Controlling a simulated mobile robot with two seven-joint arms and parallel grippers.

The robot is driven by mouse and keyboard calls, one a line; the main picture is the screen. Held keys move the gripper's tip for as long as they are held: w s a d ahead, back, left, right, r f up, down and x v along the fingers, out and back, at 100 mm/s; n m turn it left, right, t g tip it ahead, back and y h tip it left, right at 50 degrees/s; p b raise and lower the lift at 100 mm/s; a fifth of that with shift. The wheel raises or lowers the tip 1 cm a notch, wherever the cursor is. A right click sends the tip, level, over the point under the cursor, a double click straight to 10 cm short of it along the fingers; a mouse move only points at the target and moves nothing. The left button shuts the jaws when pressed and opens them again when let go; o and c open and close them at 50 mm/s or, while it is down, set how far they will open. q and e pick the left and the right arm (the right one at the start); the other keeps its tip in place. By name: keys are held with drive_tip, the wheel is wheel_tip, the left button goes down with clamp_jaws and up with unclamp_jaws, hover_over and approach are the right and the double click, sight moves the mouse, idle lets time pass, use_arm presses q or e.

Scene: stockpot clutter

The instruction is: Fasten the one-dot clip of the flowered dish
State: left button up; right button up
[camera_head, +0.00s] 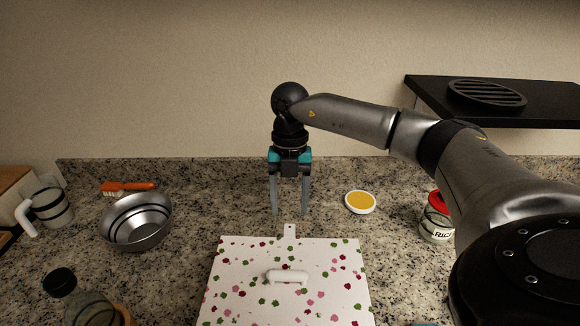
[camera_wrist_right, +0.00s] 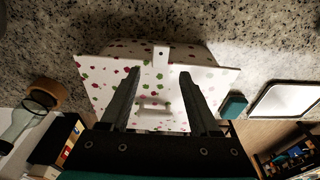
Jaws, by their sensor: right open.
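The flowered dish (camera_head: 335,300) is white with red, pink and green flowers and sits at the front middle of the counter. Its flat lid has a white handle (camera_head: 287,276). A white clip (camera_head: 290,231) with one dark dot sticks out from the lid's far edge. In the right wrist view the clip (camera_wrist_right: 161,57) points out past the lid edge, over the dish's wall. My right gripper (camera_head: 290,212) points down just above and behind the clip. It is open and empty, its fingers apart to either side of the clip in the picture. My left gripper is out of view.
A steel bowl (camera_head: 137,222), a brush (camera_head: 128,187) and a mug (camera_head: 50,208) stand at the left. A glass bottle (camera_head: 82,303) is at the front left.

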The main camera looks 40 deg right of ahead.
wheel_tip(320, 180, up, 10)
drive_tip(key=w+d, duration=0.1)
drive_tip(key=shift+f, duration=0.15)
drive_tip(key=shift+w, duration=0.1)
idle(0.4)
